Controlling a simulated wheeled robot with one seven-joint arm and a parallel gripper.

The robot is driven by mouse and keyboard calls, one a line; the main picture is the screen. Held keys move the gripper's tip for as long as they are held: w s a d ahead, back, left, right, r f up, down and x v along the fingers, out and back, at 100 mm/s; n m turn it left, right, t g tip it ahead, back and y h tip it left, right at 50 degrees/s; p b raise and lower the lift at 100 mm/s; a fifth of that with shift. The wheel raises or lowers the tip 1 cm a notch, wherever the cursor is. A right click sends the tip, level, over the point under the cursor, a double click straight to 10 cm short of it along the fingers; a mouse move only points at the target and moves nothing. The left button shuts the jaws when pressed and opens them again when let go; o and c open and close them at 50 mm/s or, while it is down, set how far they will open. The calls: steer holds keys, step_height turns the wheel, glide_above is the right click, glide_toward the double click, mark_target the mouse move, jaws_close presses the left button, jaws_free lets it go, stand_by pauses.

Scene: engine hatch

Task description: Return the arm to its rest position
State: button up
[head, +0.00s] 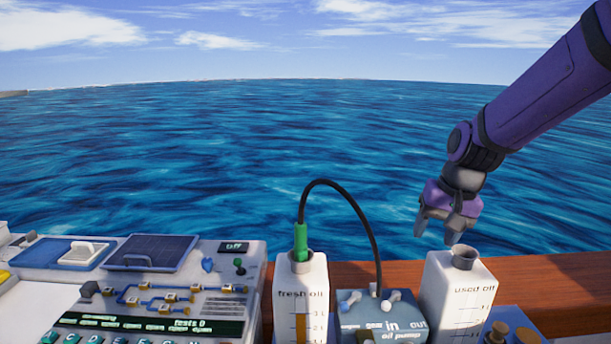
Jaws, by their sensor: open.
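My arm comes in from the upper right. My gripper (437,232) points down, open and empty, just above and behind the used oil bottle (457,298). Its fingertips are close to the bottle's grey neck, and I cannot tell whether they touch it. The white fresh oil bottle (300,300) stands to the left with a green nozzle (300,241) in its neck. A black hose (357,202) arches from the nozzle to the blue-grey oil pump (381,318) between the bottles.
A control panel (160,295) with a small screen, switches and a blue lid fills the lower left. A wooden rail (550,283) runs behind the bottles. Brass-coloured caps (512,334) sit at the lower right.

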steer(key=s+d+r+n+t+h, duration=0.1)
steer(key=s+r, duration=0.4)
steer(key=s, duration=0.5)
steer(key=s+d+r+n+t+h, duration=0.1)
steer(key=s+d+r, duration=0.3)
steer(key=s, duration=0.7)
steer(key=shift+s+d+r+n+t, duration=0.15)
steer(key=shift+s+r+n+t, duration=0.2)
steer(key=shift+r+t, duration=0.55)
